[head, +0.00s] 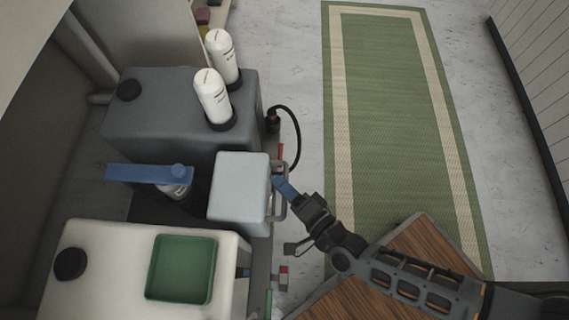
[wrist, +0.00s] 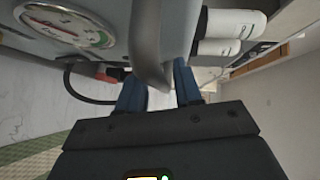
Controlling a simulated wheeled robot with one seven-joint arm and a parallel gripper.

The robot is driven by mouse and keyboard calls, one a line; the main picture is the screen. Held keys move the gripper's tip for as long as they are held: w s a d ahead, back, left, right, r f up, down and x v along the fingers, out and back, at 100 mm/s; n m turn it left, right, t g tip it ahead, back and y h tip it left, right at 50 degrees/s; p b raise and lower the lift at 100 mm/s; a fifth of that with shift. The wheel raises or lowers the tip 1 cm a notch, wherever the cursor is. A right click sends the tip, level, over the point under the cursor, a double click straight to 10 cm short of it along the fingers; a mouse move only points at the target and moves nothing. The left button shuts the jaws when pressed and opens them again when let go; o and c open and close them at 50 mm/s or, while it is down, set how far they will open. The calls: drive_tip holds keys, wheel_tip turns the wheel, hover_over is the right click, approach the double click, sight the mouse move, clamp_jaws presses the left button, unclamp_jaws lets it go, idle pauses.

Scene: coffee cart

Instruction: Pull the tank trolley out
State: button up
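A low trolley (head: 262,245) carrying tanks stands left of my arm in the head view. On it are a dark grey tank (head: 150,112), a white tank (head: 100,285) and a pale grey box (head: 238,185) between them. A grey loop handle (head: 279,200) stands out from the box's right side. My gripper (head: 281,188) is at this handle. In the wrist view the handle bar (wrist: 147,45) comes down between the two blue fingers (wrist: 160,88). The fingers stand apart, with a gap showing beside the bar, so my gripper looks open around it. Firm contact is not visible.
A black hose (head: 296,135) loops out on the right. A wooden surface (head: 425,250) is under my arm.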

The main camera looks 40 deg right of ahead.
drive_tip(key=shift+o, duration=0.3)
drive_tip(key=s+r+p, duration=0.1)
drive_tip(key=s, duration=0.6)
drive_tip(key=shift+s+d+p, duration=0.35)
drive_tip(key=shift+d, duration=0.1)
